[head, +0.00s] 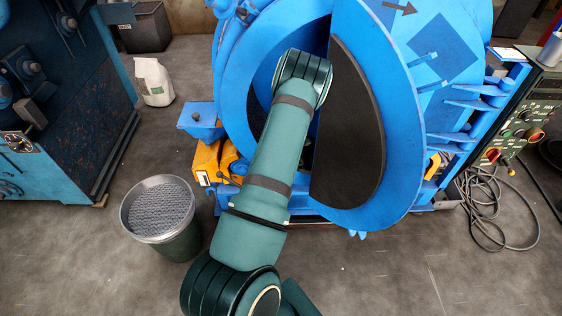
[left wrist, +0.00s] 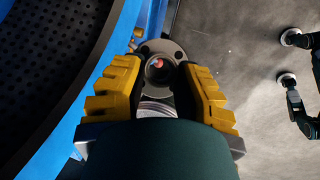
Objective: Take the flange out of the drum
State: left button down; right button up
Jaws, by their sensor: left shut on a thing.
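The blue drum (head: 400,130) of the blaster stands at the centre right of the head view, its dark opening partly covered by my arm. My left arm reaches to the opening, and its gripper is hidden there. In the left wrist view, my left gripper (left wrist: 161,67) has its yellow fingers closed on both sides of the flange (left wrist: 161,48). The flange is a grey metal disc with bolt holes and a round centre bore. The drum's black perforated inside (left wrist: 50,45) and blue rim lie left of the gripper, with floor to the right. My right gripper is not in view.
A white sack (head: 153,82) and a blue machine (head: 60,110) are further left. A control panel (head: 520,135) and loose cables (head: 487,205) are at the right. The front floor is largely clear.

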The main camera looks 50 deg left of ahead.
pick_arm(q)
jog(key=r, duration=0.1)
jog(key=p, duration=0.1)
jog(key=r, duration=0.1)
jog(key=shift+w+a+r+p, duration=0.3)
jog(key=shift+w+r+p, duration=0.05)
jog(key=shift+p, duration=0.05)
jog(key=shift+w+a+r+p, duration=0.15)
jog(key=shift+r+p, duration=0.25)
jog(key=shift+r, duration=0.05)
jog(key=shift+w+a+r+p, duration=0.15)
jog(key=shift+r+p, duration=0.25)
jog(key=shift+r, duration=0.05)
jog(key=shift+d, duration=0.1)
jog(key=s+d+b, duration=0.6)
jog(key=s+d, duration=0.2)
jog(key=d, duration=0.4)
jog(key=shift+s, duration=0.4)
